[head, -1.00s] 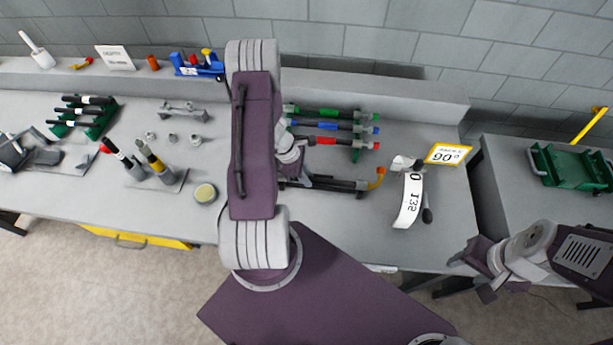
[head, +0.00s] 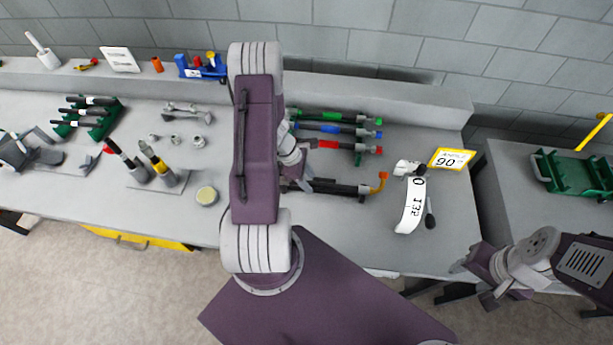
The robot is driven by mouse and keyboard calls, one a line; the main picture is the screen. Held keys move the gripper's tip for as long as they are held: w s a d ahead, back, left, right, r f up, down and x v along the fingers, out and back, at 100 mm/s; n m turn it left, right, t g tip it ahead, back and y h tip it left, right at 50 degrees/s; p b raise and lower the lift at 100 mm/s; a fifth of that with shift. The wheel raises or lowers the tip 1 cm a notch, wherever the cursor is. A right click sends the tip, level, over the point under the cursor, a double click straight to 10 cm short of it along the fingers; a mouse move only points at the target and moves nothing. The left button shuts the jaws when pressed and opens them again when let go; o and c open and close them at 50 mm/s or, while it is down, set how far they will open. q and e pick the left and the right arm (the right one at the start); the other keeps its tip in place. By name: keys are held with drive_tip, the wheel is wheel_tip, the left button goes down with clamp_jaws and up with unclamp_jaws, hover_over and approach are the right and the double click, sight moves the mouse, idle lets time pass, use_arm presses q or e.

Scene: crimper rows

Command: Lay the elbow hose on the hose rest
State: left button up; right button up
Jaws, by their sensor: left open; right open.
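The elbow hose (head: 347,188) is a black hose with an orange bent end (head: 383,180). It lies on the bench right of my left arm, and its left part is hidden behind that arm. My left gripper (head: 297,185) is at the hose's left part, mostly hidden by my own arm; it is open, and contact with the hose cannot be made out. A grey two-ended stand (head: 182,110), possibly the hose rest, stands empty on the left half of the bench. My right gripper (head: 480,280) is open and empty at the bench's front right edge.
Hoses with green, blue and red ends lie in a rack (head: 358,157) behind the elbow hose. A white angle gauge (head: 411,205) and yellow-framed card (head: 452,159) stand to the right. Upright tools (head: 160,170) and a round tin (head: 207,196) stand left of my arm.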

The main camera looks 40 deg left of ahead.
use_arm(q)
drive_tip(key=p+v, duration=0.1)
drive_tip(key=v, duration=0.7)
drive_tip(key=shift+s+a+r, duration=0.15)
drive_tip(key=shift+r, duration=0.1)
